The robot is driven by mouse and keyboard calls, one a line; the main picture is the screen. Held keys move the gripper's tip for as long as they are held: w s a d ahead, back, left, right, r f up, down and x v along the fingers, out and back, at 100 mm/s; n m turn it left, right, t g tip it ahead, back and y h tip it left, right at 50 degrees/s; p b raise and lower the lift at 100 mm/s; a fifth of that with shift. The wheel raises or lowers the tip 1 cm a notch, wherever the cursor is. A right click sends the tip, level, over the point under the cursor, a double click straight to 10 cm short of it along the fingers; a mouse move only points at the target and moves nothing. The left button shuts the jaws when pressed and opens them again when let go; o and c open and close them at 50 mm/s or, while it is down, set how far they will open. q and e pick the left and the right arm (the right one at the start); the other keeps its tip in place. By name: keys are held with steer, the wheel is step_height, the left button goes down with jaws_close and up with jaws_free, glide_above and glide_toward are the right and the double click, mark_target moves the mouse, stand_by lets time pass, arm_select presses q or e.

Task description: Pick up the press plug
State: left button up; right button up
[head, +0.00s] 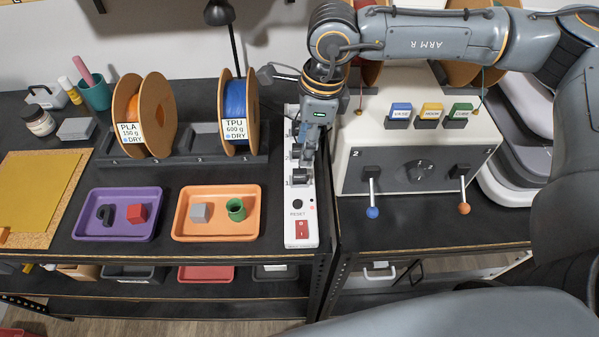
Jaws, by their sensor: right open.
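A white power strip (302,230) runs along the right edge of the left bench, with a red switch and a RESET button at its near end. A dark plug (299,176) sits in the strip just on the near side of my right gripper. More dark plug shapes show farther up the strip, partly hidden by the gripper. I cannot read which one is the press plug. My right gripper (308,148) comes down from above over the strip, open, with its fingertips close to the plugs. Whether it touches one is unclear. My left gripper is not in view.
A white control box (420,187) with two levers stands right of the strip. Spools PLA (150,112) and TPU (237,108) stand in a rack at left. A purple tray (118,233) and an orange tray (215,234) hold small parts.

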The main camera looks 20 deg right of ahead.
mark_target(300, 171)
steer(key=f, duration=0.3)
steer(key=shift+w+a, duration=0.2)
steer(key=shift+a, duration=0.05)
steer(key=shift+f+p, duration=0.25)
steer(key=shift+p, duration=0.25)
steer(key=f+p, duration=0.2)
steer(key=f, duration=0.1)
steer(key=shift+s+a+f, duration=0.2)
steer(key=shift+f, duration=0.05)
steer(key=shift+w+f, duration=0.15)
steer(key=shift+f, duration=0.45)
jaws_close()
